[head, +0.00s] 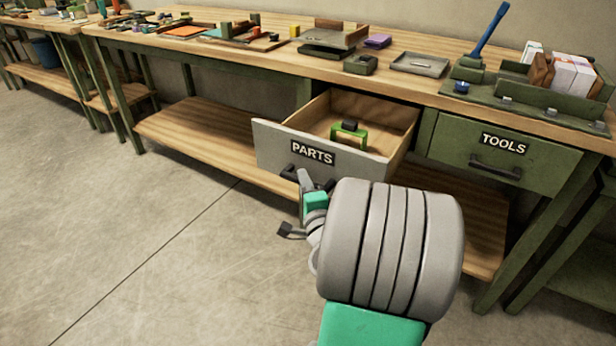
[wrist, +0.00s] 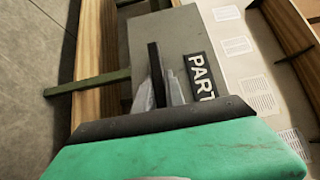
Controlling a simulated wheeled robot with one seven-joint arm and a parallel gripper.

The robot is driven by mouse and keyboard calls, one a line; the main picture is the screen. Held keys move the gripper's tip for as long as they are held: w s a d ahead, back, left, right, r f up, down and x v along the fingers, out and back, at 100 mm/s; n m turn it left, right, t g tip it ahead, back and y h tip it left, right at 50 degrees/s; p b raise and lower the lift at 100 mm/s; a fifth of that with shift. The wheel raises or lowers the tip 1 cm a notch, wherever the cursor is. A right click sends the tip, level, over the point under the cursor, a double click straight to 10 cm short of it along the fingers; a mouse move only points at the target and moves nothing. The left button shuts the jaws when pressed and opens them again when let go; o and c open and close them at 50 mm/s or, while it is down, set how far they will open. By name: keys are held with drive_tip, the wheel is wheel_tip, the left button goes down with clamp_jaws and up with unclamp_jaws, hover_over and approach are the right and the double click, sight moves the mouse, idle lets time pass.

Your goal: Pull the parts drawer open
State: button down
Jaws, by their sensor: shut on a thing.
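The parts drawer (head: 268,145) stands pulled out from the workbench, its grey front bearing a black PARTS label (head: 312,152). Its inside shows, and a green and black object (head: 349,132) lies in it. My gripper (head: 303,177) is at the dark handle on the drawer front and is shut on it; my arm hides part of the handle. In the wrist view, the fingers (wrist: 158,88) are at the dark handle bar, beside the label (wrist: 200,75) on the drawer front (wrist: 140,35).
The TOOLS drawer (head: 500,150) to the right is closed. A low wooden shelf (head: 200,130) runs beneath. The concrete floor (head: 120,230) at the left is clear.

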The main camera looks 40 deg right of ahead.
drive_tip(key=c, duration=1.4)
unclamp_jaws()
drive_tip(key=v, duration=0.7)
drive_tip(key=shift+s+a+b, duration=0.2)
drive_tip(key=shift+s+b, duration=0.2)
